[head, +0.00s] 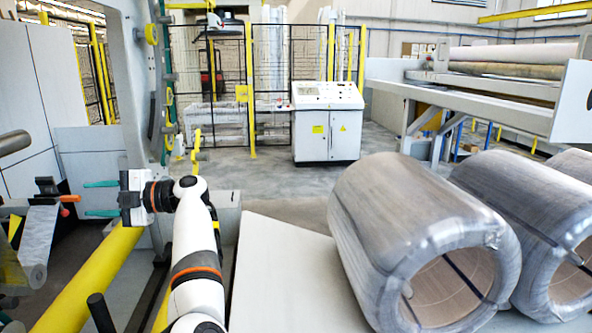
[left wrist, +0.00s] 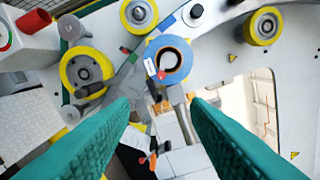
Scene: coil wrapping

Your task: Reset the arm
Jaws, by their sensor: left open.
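My left arm (head: 195,240) rises from the bottom of the head view and bends left at its wrist. My left gripper (head: 88,199) points left, its two teal fingers apart, one above the other, with nothing seen between them. In the left wrist view the gripper (left wrist: 161,104) shows its two textured teal fingers spread wide with an empty gap. Beyond them is a machine face with yellow-rimmed rollers (left wrist: 86,72) and a blue-rimmed roll (left wrist: 169,60). My right gripper is in neither view.
Wrapped coils (head: 405,215) lie on the right, beside a bare pale surface (head: 285,265). A large grey machine frame (head: 133,80) stands close behind my left gripper. A yellow bar (head: 85,285) runs below it. A control cabinet (head: 327,122) stands behind.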

